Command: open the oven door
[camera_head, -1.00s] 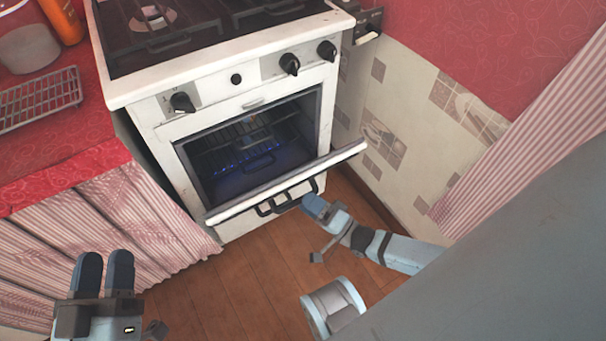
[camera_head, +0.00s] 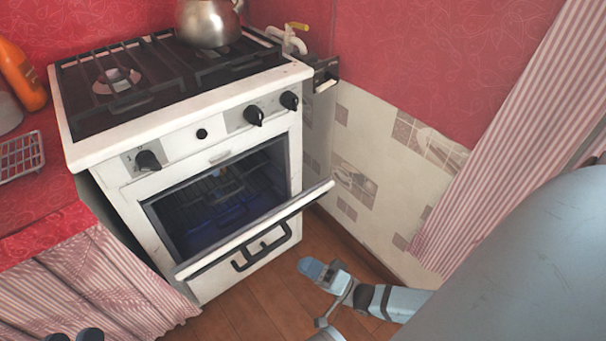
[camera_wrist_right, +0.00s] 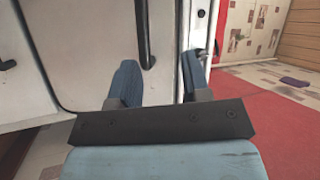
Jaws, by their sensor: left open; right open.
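The white oven (camera_head: 190,145) stands with its door (camera_head: 255,232) partly open, tilted outward at the top. The dark cavity (camera_head: 220,200) with its rack shows above the door's edge. A black handle (camera_head: 262,250) shows just below that edge. My right gripper (camera_head: 310,268) is in front of the oven, right of the handle and apart from it. In the right wrist view its two blue fingers (camera_wrist_right: 160,85) are spread and empty, with a white panel and a black handle bar (camera_wrist_right: 147,38) beyond them. My left gripper (camera_head: 75,336) barely shows at the bottom left, only its fingertips.
A kettle (camera_head: 208,22) stands on the hob. A red counter (camera_head: 45,215) with a wire rack (camera_head: 20,158) and striped curtain is at left. A tiled wall (camera_head: 375,170) and striped curtain close off the right. Wooden floor (camera_head: 255,310) is free in front.

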